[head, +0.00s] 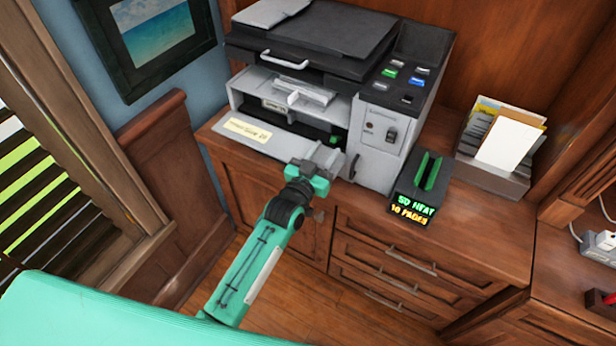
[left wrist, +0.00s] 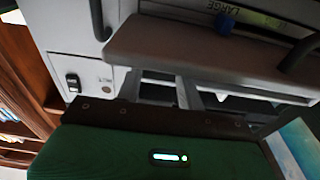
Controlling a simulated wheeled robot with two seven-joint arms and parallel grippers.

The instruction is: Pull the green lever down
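The printer (head: 375,150) stands on the wood cabinet, its front flap folded down. A small green part (head: 335,140), which looks like the green lever, shows at the right end of its open front bay; a dark part partly hides it. My left gripper (head: 322,154) is just in front of the flap's right end, below the green part and apart from it. Its grey fingers look spread, with nothing seen between them. My right gripper is not in view.
A paper holder (head: 490,172) is farther right. The flap (head: 285,146) juts out near my gripper. Room is free before the cabinet.

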